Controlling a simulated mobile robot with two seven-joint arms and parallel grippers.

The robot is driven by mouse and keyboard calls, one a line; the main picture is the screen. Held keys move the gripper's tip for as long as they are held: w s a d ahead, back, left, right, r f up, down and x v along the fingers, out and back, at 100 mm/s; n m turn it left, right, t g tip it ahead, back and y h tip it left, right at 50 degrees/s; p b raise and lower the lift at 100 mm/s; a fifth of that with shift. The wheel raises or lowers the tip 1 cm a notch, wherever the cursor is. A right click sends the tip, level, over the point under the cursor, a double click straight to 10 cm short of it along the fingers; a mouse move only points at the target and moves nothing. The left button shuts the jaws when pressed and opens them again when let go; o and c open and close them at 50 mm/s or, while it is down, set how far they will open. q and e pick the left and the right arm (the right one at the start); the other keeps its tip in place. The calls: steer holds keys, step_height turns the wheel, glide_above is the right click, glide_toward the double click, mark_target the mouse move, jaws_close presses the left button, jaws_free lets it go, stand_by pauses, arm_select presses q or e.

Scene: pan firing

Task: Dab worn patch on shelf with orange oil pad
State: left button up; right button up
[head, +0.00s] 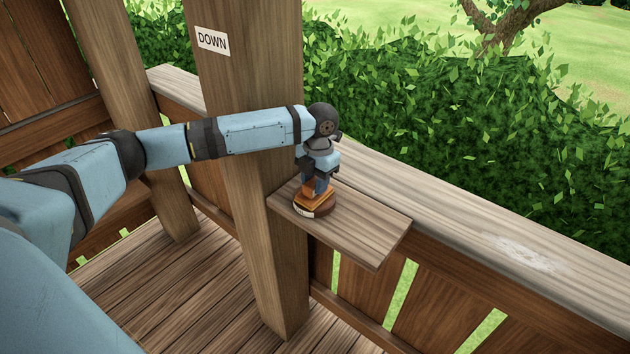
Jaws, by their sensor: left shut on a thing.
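My left gripper (317,188) reaches down over the small wooden shelf (365,226) by the post. It is shut on the orange oil pad (314,198). The pad sits at the top of a low round brown tin (323,211) with a white label on its side. I cannot tell whether the pad rests in the tin or just above it. A pale, whitish worn patch (530,254) lies on the wide top board of the railing, to the right of the small shelf. My right gripper is out of view.
A thick wooden post (235,110) with a "DOWN" sign (212,41) stands close to the left of my gripper. The railing's top board (455,218) runs to the lower right and is clear. A leafy hedge (450,130) grows behind it.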

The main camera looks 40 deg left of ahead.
mark_target(314, 181)
arm_select(q)
steer(key=shift+s+f, duration=0.1)
steer(key=shift+f, duration=0.05)
step_height(314, 181, up, 2)
steer(key=shift+r+p, duration=0.2)
steer(key=shift+p, duration=1.05)
step_height(314, 181, up, 3)
steer(key=shift+f+p, duration=0.15)
steer(key=shift+p, duration=0.95)
steer(key=shift+r, duration=1.05)
